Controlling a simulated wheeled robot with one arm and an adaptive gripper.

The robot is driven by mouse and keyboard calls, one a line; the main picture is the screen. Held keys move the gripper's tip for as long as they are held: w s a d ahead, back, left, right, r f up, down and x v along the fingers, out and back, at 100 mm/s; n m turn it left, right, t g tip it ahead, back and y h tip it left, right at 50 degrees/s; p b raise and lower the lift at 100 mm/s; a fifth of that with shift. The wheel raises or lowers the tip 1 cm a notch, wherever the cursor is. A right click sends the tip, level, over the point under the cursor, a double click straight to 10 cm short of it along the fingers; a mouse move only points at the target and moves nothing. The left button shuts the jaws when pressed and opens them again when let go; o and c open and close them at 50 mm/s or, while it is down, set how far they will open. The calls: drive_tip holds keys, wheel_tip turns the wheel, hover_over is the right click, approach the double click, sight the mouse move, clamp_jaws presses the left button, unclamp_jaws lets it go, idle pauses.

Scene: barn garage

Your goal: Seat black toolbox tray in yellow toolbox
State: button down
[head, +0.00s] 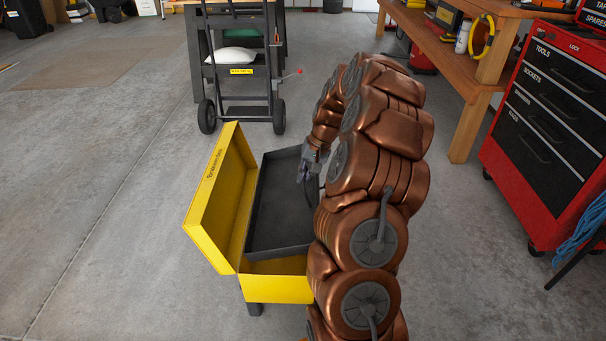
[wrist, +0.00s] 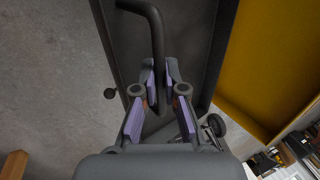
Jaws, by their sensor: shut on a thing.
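The yellow toolbox (head: 275,290) stands in the middle of the head view, its lid open to the left. The black toolbox tray (head: 275,215) is at its opening, with the yellow interior showing at the near end. The arm hides the tray's right side, so I cannot tell whether it rests on the box. My gripper (head: 307,170) is at the tray's right side. In the wrist view, my gripper (wrist: 160,88) is shut on the dark handle of the black tray (wrist: 195,40). The yellow toolbox (wrist: 255,70) shows to the right of the tray.
A hand truck (head: 242,100) stands behind the toolbox. A wooden workbench (head: 465,70) and a red tool cabinet (head: 545,130) are on the right.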

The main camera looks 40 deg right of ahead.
sight(297, 196)
drive_tip(key=shift+f+b, duration=1.15)
drive_tip(key=shift+f, duration=2.25)
drive_tip(key=shift+w+a+p, duration=0.65)
drive_tip(key=shift+w+a, duration=0.25)
drive_tip(key=shift+a, duration=0.3)
drive_tip(key=shift+f, duration=1.85)
drive_tip(key=shift+c, duration=1.6)
unclamp_jaws()
